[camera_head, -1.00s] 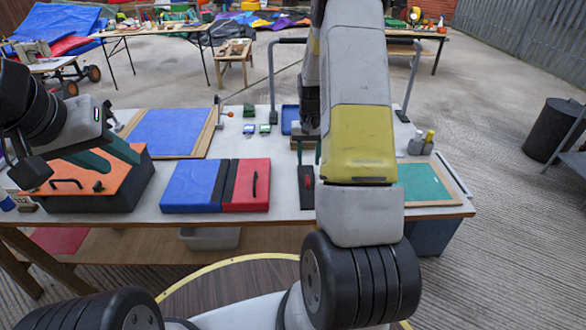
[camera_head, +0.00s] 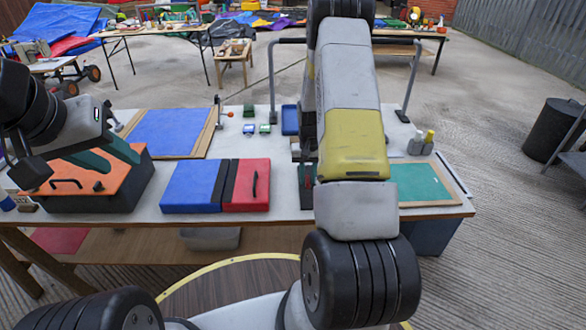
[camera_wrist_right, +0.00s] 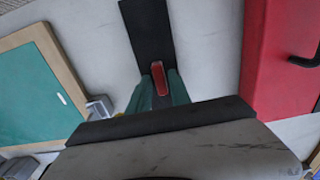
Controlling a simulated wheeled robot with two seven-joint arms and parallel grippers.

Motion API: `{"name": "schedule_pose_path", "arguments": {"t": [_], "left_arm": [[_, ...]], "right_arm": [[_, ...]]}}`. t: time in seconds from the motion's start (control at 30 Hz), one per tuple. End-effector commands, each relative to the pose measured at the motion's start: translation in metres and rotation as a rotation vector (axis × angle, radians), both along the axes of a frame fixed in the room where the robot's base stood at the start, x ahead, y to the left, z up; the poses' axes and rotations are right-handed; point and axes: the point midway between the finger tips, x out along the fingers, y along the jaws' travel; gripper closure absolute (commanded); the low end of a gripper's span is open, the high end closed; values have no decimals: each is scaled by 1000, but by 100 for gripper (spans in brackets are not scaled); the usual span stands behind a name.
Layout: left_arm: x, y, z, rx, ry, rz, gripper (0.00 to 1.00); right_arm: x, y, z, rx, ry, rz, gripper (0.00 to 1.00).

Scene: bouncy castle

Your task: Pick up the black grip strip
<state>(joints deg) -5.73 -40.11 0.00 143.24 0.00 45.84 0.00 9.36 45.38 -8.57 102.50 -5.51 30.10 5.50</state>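The black grip strip (camera_wrist_right: 150,30) lies flat on the light tabletop in the right wrist view, with a small red piece (camera_wrist_right: 158,78) on it. In the head view only a small dark part of the strip (camera_head: 306,204) shows beside my right arm. My right gripper (camera_wrist_right: 159,88) points down at the strip, its green fingers on either side of the red piece. I cannot tell whether they touch it. My left gripper (camera_head: 108,156) has its green fingers apart and empty, above the orange-lidded black box (camera_head: 100,200).
A blue and red folded pad (camera_head: 190,186) lies left of the strip. A green board (camera_head: 425,183) in a wooden frame is to the right. A blue board (camera_head: 165,132) and small items lie further back. Grey and yellow bottles (camera_head: 428,142) stand at the right.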

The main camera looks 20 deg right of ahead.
Motion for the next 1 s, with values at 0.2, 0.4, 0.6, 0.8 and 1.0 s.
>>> {"name": "schedule_pose_path", "arguments": {"t": [0.2,0.4,0.6,0.8,1.0], "left_arm": [[0,0,0,0,0,0,64],[0,0,0,0,0,0,64],[0,0,0,0,0,0,64],[0,0,0,0,0,0,64],[0,0,0,0,0,0,64]], "right_arm": [[0,0,0,0,0,0,100],[0,0,0,0,0,0,100],[0,0,6,0,-1,0,100],[1,0,27,-1,-3,1,100],[-27,14,39,1,3,3,100]]}}
